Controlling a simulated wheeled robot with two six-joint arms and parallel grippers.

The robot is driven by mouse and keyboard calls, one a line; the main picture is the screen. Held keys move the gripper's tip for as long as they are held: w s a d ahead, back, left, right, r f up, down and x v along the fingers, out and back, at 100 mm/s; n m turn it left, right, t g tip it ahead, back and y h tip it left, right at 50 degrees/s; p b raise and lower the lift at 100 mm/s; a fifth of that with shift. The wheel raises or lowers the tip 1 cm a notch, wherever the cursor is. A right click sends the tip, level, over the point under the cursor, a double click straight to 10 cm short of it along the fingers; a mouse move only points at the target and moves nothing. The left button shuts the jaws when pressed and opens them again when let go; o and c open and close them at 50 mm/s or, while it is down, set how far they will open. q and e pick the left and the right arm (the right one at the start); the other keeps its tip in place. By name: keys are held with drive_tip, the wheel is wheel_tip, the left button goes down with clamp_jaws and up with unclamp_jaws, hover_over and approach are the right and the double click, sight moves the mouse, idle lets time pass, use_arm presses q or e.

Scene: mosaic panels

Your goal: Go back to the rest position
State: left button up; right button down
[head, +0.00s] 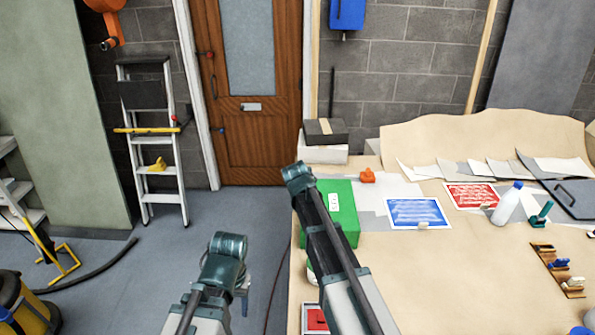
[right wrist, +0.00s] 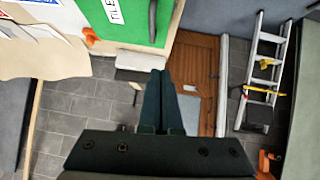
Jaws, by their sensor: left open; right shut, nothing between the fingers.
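My left arm comes in at the bottom of the head view, over the grey floor left of the table. Only a small part of my left gripper (head: 242,288) shows beside the teal arm joint; it is open and I see nothing in it. My right arm reaches up over the table's left edge, in front of the green box (head: 343,212). Its gripper is hidden in the head view. In the right wrist view my right gripper (right wrist: 158,74) has its dark fingers together with nothing between them. The green box (right wrist: 133,18) shows beyond them, apart from the fingers.
The wooden table (head: 470,265) fills the right side, with a blue sheet (head: 415,212), a red sheet (head: 470,195), a white bottle (head: 507,204) and an orange object (head: 367,175). A stepladder (head: 150,140) and a door (head: 255,130) stand behind. The floor between is mostly open.

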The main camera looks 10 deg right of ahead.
drive_tip(key=s+a+f+n+g+b, duration=0.2)
drive_tip(key=s+a+f+g+b, duration=0.1)
drive_tip(key=s, duration=0.9)
drive_tip(key=s+a+f+n+g+y+b, duration=0.1)
drive_tip(key=s+a+f, duration=0.5)
drive_tip(key=s, duration=0.6)
drive_tip(key=s+a+f+n+g+b, duration=0.3)
drive_tip(key=s+a+f+g+b, duration=0.1)
drive_tip(key=s, duration=0.8)
wheel_tip(320, 180, down, 4)
drive_tip(key=shift+a+r+g+y+b, duration=0.1)
drive_tip(key=shift+a+g+y+b, duration=0.35)
drive_tip(key=shift+b, duration=0.6)
drive_tip(key=shift+s+d, duration=0.1)
